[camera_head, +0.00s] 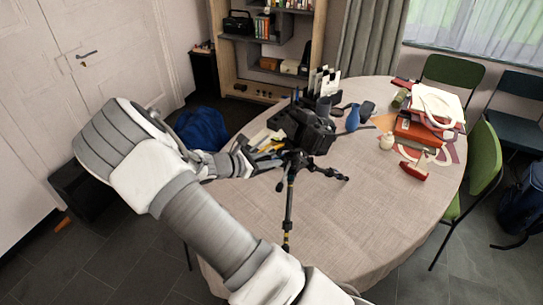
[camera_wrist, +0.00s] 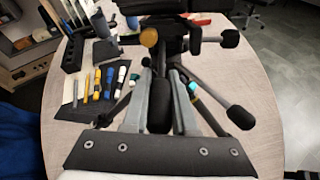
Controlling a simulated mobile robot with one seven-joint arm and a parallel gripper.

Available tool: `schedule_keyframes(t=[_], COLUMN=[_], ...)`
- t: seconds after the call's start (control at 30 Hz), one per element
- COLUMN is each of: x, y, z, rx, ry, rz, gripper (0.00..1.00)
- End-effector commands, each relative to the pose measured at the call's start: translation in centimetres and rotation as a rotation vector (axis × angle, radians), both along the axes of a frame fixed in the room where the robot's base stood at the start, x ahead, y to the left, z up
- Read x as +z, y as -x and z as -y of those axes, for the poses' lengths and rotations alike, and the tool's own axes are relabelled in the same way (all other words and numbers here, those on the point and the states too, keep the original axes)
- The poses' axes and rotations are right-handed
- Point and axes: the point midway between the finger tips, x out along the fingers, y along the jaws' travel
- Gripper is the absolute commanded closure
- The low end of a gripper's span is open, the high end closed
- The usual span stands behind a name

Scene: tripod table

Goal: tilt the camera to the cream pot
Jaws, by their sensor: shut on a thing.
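A black camera (camera_head: 310,130) sits on a small black tripod (camera_head: 290,195) standing on the table. My gripper (camera_head: 250,158) reaches in from the left, beside the tripod head under the camera. In the wrist view my gripper's fingers (camera_wrist: 161,78) close around a dark handle (camera_wrist: 160,118) that extends from the tripod head (camera_wrist: 172,45). The exact contact is partly hidden. The small cream pot (camera_head: 387,142) stands on the table to the right of the camera, left of the books. I cannot tell exactly where the lens points.
The round table (camera_head: 340,220) is clear at its front. Markers and tools (camera_wrist: 100,85) lie left of the tripod in the wrist view. A blue vase (camera_head: 353,118), a stack of books (camera_head: 420,130) and a red object (camera_head: 413,171) stand farther right. Green chairs (camera_head: 484,165) flank the table.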

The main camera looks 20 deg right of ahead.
Motion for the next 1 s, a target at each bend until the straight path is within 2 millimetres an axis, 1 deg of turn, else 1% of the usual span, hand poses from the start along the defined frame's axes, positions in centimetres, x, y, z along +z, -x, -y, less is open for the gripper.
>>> schedule_keyframes(t=[0.03, 0.4, 1.0], x=[0.51, 0.97, 0.99], y=[-0.02, -0.01, -0.03], z=[-0.04, -0.01, -0.01], rx=[-0.001, 0.0, 0.001], ry=[-0.021, -0.109, -0.126], rz=[-0.002, -0.019, -0.023], gripper=[1.0, 1.0, 1.0])
